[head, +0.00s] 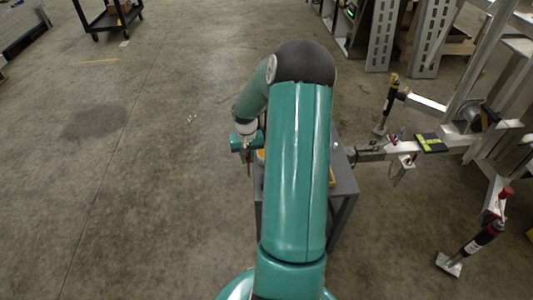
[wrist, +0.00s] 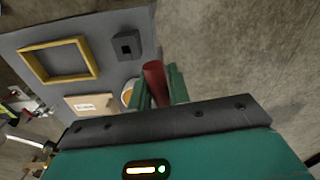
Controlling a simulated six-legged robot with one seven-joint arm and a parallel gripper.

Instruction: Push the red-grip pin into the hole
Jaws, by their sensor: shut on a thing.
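My gripper (wrist: 161,88) is shut on the red-grip pin (wrist: 154,76) in the wrist view. Its red cylindrical grip shows between the green fingers; the rest of the pin is hidden. A small dark grey block (wrist: 121,51) with a black opening in its face sits on the grey table (wrist: 110,73). The pin is apart from this block in the picture, on the gripper's side of it.
A yellow frame (wrist: 92,58), a pale labelled block (wrist: 88,103) and a round orange-rimmed thing (wrist: 127,96) are on the table. Trailer parts (head: 405,148) stand close to the table's right in the head view. Open floor (head: 130,190) lies left.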

